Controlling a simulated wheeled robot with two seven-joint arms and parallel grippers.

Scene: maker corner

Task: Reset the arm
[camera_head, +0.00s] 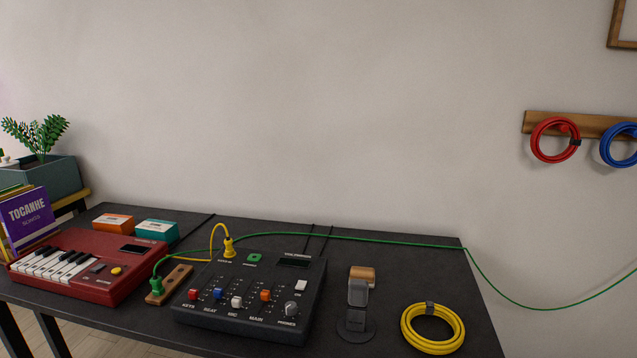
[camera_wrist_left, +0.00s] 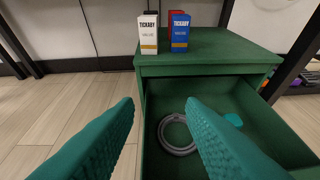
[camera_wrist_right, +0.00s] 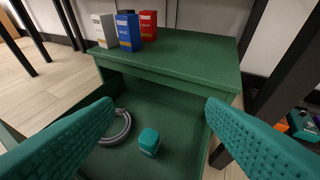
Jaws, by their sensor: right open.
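Neither of my grippers shows in the head view. My left gripper (camera_wrist_left: 159,103) has its teal fingers apart with nothing between them, above an open green drawer (camera_wrist_left: 256,125). My right gripper (camera_wrist_right: 160,102) is also open and empty, its fingers spread wider, over the same kind of green drawer (camera_wrist_right: 183,104). A grey ring-shaped coil (camera_wrist_left: 178,149) lies in the drawer; it shows in the right wrist view (camera_wrist_right: 126,125) too. A small teal block (camera_wrist_right: 149,141) lies beside it. Both grippers look apart from these things.
Small boxes stand on the green cabinet top (camera_wrist_right: 195,50). Dark table legs (camera_wrist_right: 262,60) flank it. The black table (camera_head: 385,312) in the head view holds a red keyboard (camera_head: 118,281), a mixer (camera_head: 262,322), a yellow coil (camera_head: 405,331) and a green cable (camera_head: 390,242).

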